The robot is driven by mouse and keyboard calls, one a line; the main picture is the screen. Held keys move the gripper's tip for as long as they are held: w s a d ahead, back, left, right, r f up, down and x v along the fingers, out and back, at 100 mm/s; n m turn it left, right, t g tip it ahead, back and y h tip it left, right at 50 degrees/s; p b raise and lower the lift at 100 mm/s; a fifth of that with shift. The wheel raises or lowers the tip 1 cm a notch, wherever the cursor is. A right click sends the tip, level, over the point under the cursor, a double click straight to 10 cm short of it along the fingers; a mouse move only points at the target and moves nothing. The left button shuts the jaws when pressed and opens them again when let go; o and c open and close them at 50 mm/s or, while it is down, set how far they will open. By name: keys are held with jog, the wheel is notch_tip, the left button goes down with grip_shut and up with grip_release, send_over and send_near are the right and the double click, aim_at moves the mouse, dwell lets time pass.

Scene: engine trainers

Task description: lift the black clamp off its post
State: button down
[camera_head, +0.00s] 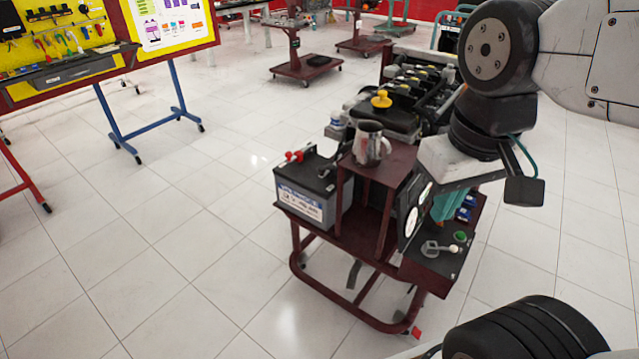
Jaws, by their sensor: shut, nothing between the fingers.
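A battery (305,204) with a white and blue label sits at the left end of a dark red engine stand. A red clamp (295,156) is on the left of its top. A small dark shape that looks like the black clamp (325,171) is at the right of its top; how it sits on its post is too small to tell. My gripper (441,212) has teal fingers and points down over the right side of the stand, well to the right of the battery. Its fingers look shut and empty, partly hidden behind the gauge panel.
A metal mug (369,145) stands on a raised red shelf (385,167) between the battery and my gripper. A gauge panel (413,215) and a key switch (437,248) are at the stand's front right. The engine (405,100) is behind. Floor left of the stand is clear.

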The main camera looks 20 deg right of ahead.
jog(key=w+d+f+n+h, duration=0.1)
jog(key=w+f+n+h, duration=0.25)
jog(key=w, duration=0.55)
jog(key=w+d+f+n+h, duration=0.1)
jog(key=w+f+n+h, duration=0.15)
jog(key=w+n, duration=0.45)
jog(key=w+f+n+h, duration=0.2)
jog(key=w+h, duration=0.2)
jog(key=w, duration=0.7)
jog(key=w+a+f+n+t+h, duration=0.2)
jog(key=w+a+f+n, duration=0.3)
jog(key=w+f, duration=0.4)
jog(key=n+t, duration=0.5)
jog(key=n, duration=0.3)
send_near(317, 189)
notch_tip(317, 189, up, 3)
jog(key=shift+s+d+f+y, duration=0.15)
jog(key=shift+s+f+y, duration=0.05)
jog(key=shift+y, duration=0.2)
jog(key=x, duration=1)
